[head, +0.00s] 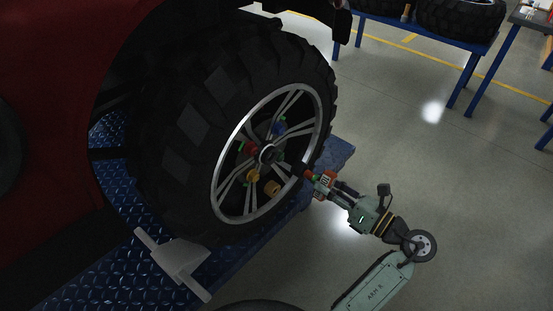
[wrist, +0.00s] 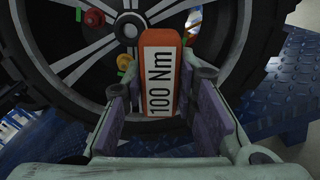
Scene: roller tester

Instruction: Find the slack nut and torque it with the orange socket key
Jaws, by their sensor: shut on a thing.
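The orange socket key (wrist: 160,42) is held in my gripper (head: 328,184), with a white "100 Nm" label (wrist: 161,85) facing the wrist camera. My gripper's fingers (wrist: 160,110) are shut on either side of it. In the head view the key (head: 318,186) points at the wheel's lower right spokes; I cannot tell whether it touches a nut. The wheel (head: 300,100) carries coloured nuts around its hub (head: 267,153): a red nut (head: 250,148), a blue nut (head: 280,128), a yellow nut (head: 253,175) and an orange-yellow one (head: 272,187). Small green pieces show beside some nuts. Which nut is slack cannot be told.
The wheel stands on a blue tread-plate platform (head: 100,262) beside a dark red vehicle body (head: 50,80). A grey bracket (head: 178,262) sits at the tyre's foot. Blue tables (head: 430,38) with tyres stand at the back. The floor at right is clear.

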